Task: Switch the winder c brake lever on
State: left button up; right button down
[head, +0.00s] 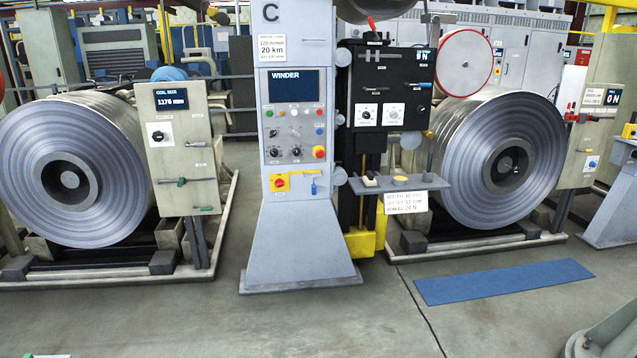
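The winder C pedestal (299,230) stands upright in the middle of the head view, with the letter C at its top and a WINDER screen (294,86). A small blue lever (313,185) sits low on its front, right of a yellow plate with a red rotary switch (280,183). Its handle appears to hang down. The labels near it are too small to read, so I cannot confirm it is the brake lever.
A steel coil (110,150) and a cabinet with green-tipped levers (180,165) stand left. A shelf (430,183) juts out right of the pedestal, before another coil (505,150). A blue mat (503,282) lies on the floor. The floor before the pedestal is clear.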

aim_at(373, 27)
jog(key=i, duration=3.65)
